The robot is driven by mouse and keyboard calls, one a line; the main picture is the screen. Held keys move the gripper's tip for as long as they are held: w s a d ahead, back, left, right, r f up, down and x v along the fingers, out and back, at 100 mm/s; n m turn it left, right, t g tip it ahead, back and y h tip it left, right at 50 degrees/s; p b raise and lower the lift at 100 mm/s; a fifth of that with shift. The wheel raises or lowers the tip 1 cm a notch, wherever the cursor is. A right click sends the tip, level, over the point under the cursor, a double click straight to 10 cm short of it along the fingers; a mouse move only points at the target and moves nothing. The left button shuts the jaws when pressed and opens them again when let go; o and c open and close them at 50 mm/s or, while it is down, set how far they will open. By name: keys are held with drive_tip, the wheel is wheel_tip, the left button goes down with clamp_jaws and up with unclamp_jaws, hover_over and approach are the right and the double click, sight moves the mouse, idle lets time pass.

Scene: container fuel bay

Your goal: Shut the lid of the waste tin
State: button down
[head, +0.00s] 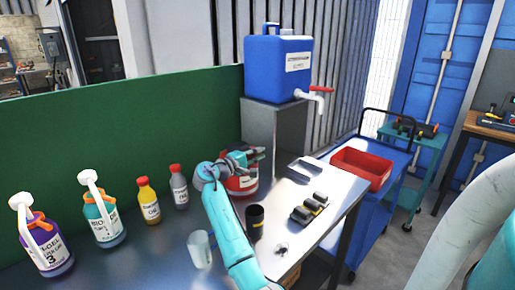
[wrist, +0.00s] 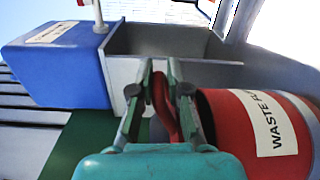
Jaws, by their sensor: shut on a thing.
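The waste tin (head: 243,186) is red with a white label and stands on the metal bench, partly hidden behind my arm. In the wrist view the tin (wrist: 232,125) appears lying sideways, with its "WASTE" label readable. Its red lid (wrist: 162,108) stands away from the rim, seen nearly edge-on between my fingers. My gripper (head: 252,156) is above the tin in the head view. In the wrist view my gripper (wrist: 160,75) is closed on the lid, with a finger on each side. The lid's hinge cannot be made out.
A blue water container (head: 278,66) with a red tap sits on a grey stand (head: 275,128) behind the tin. A black cup (head: 255,220), a clear beaker (head: 200,249) and dark cylinders (head: 310,208) stand nearby. Several bottles (head: 104,222) line the left. A red tray (head: 362,168) is at right.

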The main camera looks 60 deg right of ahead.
drive_tip(key=shift+w+a+f, duration=0.1)
drive_tip(key=shift+a+f, duration=0.05)
drive_tip(key=shift+f, duration=0.35)
drive_tip(key=c, duration=1.2)
unclamp_jaws()
drive_tip(key=shift+r, duration=0.15)
wheel_tip(320, 180, up, 10)
drive_tip(key=shift+f, duration=0.15)
